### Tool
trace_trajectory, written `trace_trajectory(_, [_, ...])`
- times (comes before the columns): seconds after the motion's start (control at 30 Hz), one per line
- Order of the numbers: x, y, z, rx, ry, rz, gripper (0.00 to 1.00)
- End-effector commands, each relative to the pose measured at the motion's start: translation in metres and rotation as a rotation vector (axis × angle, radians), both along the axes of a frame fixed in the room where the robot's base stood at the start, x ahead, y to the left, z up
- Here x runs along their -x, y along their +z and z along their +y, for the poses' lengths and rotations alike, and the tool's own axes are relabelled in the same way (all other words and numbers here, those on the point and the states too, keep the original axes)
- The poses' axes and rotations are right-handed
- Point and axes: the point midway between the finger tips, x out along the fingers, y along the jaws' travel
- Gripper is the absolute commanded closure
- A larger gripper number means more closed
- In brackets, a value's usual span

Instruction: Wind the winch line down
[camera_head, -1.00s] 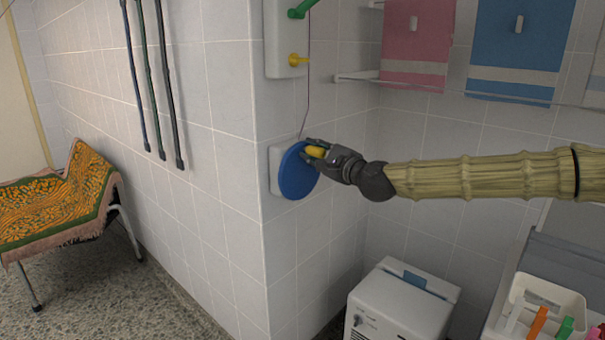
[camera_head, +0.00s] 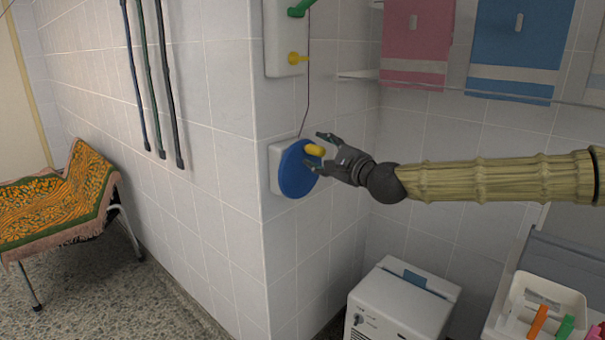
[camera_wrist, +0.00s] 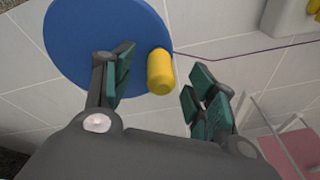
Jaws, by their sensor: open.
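The winch is a blue disc (camera_head: 294,171) on a pale wall mount (camera_head: 275,169), with a yellow knob handle (camera_head: 315,150) near its upper right rim. A thin dark line (camera_head: 306,110) runs up from it along the wall. My gripper (camera_head: 323,152) is open at the handle. In the wrist view, the blue disc (camera_wrist: 95,40) fills the upper left. The yellow handle (camera_wrist: 160,72) stands between the open fingers (camera_wrist: 158,90), with visible gaps on both sides. No contact with the handle shows in that view.
A white panel (camera_head: 285,35) with a green lever (camera_head: 301,9) and yellow peg (camera_head: 298,59) is above the winch. Pink (camera_head: 415,40) and blue (camera_head: 515,50) towels hang at right. A white box (camera_head: 402,305) and a tray (camera_head: 545,292) are below. A draped chair (camera_head: 60,205) stands left.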

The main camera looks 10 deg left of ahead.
Motion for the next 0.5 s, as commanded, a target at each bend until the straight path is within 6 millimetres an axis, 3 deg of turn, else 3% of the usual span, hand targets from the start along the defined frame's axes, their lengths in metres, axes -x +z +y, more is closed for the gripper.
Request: trace_trajectory(0.5, [0.028,0.0,-0.039,0.0,0.0,-0.001,0.43])
